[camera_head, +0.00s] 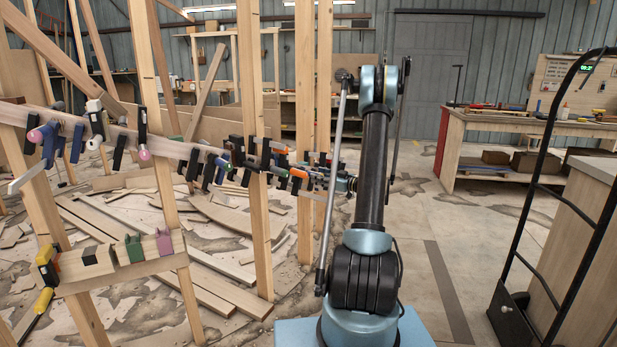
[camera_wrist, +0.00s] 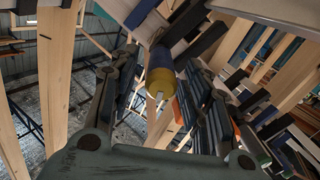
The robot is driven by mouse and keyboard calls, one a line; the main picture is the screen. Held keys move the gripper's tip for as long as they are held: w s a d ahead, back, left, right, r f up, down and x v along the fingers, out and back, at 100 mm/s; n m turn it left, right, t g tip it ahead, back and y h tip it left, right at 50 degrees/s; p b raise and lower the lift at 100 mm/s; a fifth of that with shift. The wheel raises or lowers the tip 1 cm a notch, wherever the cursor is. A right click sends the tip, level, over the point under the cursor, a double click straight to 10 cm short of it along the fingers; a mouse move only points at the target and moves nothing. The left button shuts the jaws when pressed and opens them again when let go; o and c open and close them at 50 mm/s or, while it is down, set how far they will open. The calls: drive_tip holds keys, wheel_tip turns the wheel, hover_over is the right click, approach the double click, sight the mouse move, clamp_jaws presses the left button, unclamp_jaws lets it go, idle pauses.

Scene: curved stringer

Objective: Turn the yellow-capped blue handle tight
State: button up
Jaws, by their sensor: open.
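The yellow-capped blue handle (camera_wrist: 161,76) is in the upper middle of the wrist view. Its yellow end with a pale tip faces the camera, and its blue part is behind, near a wooden strip. My gripper (camera_wrist: 158,68) is open, with one finger on each side of the handle. I see gaps at both sides, so the fingers look apart from it. In the head view my gripper (camera_head: 343,183) is small and partly hidden behind my arm, at the right end of a curved wooden strip (camera_head: 172,149). I cannot make out the handle there.
Several clamps line the strip, including an orange-handled one (camera_head: 298,173) close to my gripper. Upright wooden posts (camera_head: 304,130) stand near it. Loose boards (camera_head: 205,290) lie on the floor at left. A black hand truck (camera_head: 570,200) stands at right.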

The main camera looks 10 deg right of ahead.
sight(309, 173)
drive_tip(key=x, duration=0.6)
drive_tip(key=shift+w+a, duration=0.15)
drive_tip(key=shift+w, duration=0.05)
drive_tip(key=shift+c, duration=0.3)
clamp_jaws()
